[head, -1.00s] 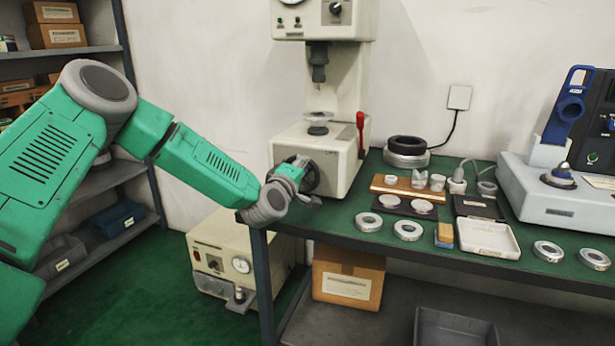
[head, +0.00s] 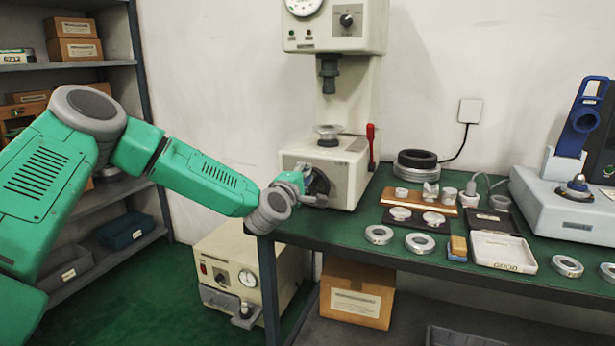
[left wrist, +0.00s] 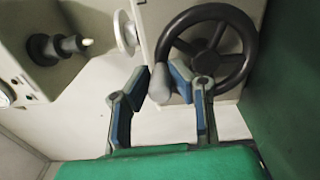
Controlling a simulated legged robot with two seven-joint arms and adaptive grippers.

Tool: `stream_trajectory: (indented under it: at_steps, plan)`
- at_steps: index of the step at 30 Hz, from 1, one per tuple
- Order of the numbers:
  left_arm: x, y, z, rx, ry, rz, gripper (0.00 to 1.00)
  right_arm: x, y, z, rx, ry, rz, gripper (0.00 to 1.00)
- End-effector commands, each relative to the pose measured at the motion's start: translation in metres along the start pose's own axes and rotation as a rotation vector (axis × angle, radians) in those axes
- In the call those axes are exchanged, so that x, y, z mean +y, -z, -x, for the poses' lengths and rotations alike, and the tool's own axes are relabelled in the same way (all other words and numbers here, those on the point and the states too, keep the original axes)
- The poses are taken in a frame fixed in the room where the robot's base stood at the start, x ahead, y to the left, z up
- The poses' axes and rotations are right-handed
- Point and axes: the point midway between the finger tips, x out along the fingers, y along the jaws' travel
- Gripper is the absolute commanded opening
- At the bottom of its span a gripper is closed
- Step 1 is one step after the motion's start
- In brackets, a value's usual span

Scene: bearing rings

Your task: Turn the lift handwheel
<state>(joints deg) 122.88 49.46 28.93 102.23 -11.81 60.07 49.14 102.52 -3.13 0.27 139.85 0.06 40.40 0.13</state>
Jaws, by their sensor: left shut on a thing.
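The dark handwheel (head: 320,182) sits on the front of the cream press's base (head: 345,172). In the left wrist view the wheel (left wrist: 243,62) shows its black rim and spokes, with a grey handle knob (left wrist: 158,86) at its side. My left gripper (head: 303,190) is at the wheel's left side. In the left wrist view the gripper (left wrist: 163,84) has its blue-padded fingers on either side of the knob and is shut on it. The fingers cover part of the rim. My right gripper is not in view.
The green bench (head: 400,248) holds metal rings (head: 420,243), a white tray (head: 502,252), a black ring stack (head: 416,160) and a blue-armed instrument (head: 575,190). A red lever (head: 371,145) is on the press's right. A cream box unit (head: 240,270) and carton (head: 355,290) stand below.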

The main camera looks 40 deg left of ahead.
Motion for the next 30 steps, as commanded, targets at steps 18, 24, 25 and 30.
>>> stream_trajectory:
  at_steps: [18,24,25,30]
  plan:
    - [-0.003,0.0,0.009,0.0,0.006,-0.003,0.38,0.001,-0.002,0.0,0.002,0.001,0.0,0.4]
    - [-0.003,0.001,0.047,0.0,0.007,0.0,0.38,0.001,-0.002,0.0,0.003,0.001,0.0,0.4]
    - [-0.003,0.002,0.053,0.001,0.007,0.001,0.38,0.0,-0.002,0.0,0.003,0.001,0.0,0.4]
    - [-0.005,0.003,0.088,0.002,0.009,0.002,0.38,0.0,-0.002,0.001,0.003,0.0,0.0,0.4]
